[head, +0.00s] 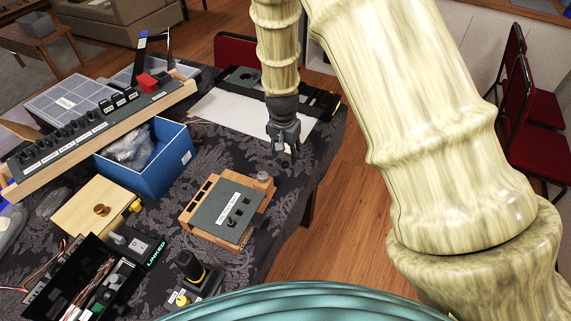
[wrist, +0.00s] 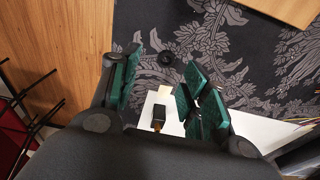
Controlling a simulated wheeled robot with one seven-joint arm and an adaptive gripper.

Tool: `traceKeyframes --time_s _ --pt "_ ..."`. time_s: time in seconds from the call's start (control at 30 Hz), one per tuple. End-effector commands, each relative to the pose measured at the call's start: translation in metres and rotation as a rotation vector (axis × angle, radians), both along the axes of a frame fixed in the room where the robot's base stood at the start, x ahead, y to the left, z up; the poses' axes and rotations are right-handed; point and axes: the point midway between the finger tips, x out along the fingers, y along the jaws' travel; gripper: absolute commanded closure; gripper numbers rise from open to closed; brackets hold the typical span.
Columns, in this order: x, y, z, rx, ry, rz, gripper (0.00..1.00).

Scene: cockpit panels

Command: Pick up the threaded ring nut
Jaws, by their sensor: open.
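A dark round ring, which looks like the threaded ring nut (wrist: 165,58), lies flat on the patterned dark cloth in the wrist view. It shows just beyond the gap between the green-padded fingers of my gripper (wrist: 160,75). The fingers are apart with nothing held between them. In the head view my gripper (head: 286,152) points down over the right part of the table, near the white sheet (head: 225,108). I cannot make out the ring for sure in the head view.
A wooden panel box (head: 212,234) with a small grey round piece (head: 264,177) at its corner stands in front of my gripper. A blue bin (head: 168,168) and a long switch panel (head: 85,130) are left. The table edge and floor (head: 325,225) are right.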

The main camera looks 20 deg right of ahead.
Motion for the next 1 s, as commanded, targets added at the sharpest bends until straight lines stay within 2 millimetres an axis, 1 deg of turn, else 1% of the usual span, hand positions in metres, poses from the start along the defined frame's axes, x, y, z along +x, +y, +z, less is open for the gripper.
traceKeyframes --time_s 0.1,0.27,0.6,0.8,1.0 --pt "0.004 0.001 -0.007 -0.001 0.004 0.002 0.54" --pt "0.003 0.001 -0.014 0.0 0.003 0.001 0.54" --pt "0.01 0.0 -0.05 0.001 0.007 0.002 0.54" --pt "0.011 -0.001 -0.057 0.001 0.005 0.002 0.54" --pt "0.011 -0.001 -0.057 0.0 0.004 0.002 0.54"
